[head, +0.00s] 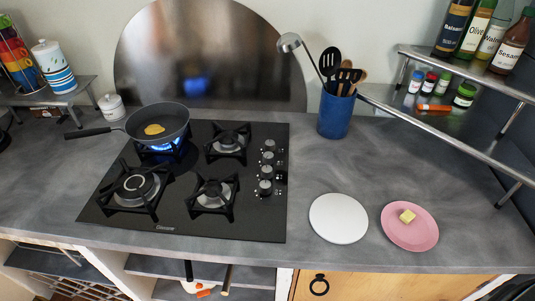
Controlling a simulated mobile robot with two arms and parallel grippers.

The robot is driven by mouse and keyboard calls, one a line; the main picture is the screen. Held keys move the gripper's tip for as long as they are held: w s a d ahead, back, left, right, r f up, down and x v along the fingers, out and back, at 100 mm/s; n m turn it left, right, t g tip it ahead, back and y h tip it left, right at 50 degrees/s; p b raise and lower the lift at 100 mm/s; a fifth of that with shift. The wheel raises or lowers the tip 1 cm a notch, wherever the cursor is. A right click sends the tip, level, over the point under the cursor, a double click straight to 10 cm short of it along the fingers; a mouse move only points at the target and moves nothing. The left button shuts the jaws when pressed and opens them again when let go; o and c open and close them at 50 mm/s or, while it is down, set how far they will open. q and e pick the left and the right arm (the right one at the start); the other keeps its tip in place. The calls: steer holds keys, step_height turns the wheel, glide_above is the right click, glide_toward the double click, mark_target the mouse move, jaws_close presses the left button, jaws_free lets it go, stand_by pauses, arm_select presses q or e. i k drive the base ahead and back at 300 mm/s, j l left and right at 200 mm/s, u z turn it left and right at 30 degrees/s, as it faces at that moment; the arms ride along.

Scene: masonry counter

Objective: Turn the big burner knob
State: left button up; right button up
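A black gas hob (180,231) is set in the grey counter. A column of several round grey knobs (266,171) runs along its right side; their pointer positions are too small to read. The big burner (135,186), with a double ring, is at the front left and shows no flame. Smaller burners are at the front right (213,195) and back right (228,140). A blue flame (163,148) shows under a dark frying pan (172,121) at the back left. The pan holds something yellow (154,129). Neither of my grippers can be made out.
A blue utensil holder (336,115) stands right of the hob. A white round plate (338,218) and a pink plate (409,237) with a yellow piece (407,216) lie on the right counter. A metal shelf (440,121) with jars and bottles overhangs the far right. The pan handle points left.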

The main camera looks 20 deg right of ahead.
mark_target(269, 156)
steer(key=j+z, duration=0.15)
steer(key=j, duration=0.55)
steer(key=j+z, duration=0.15)
steer(key=j, duration=0.5)
steer(key=k, duration=0.1)
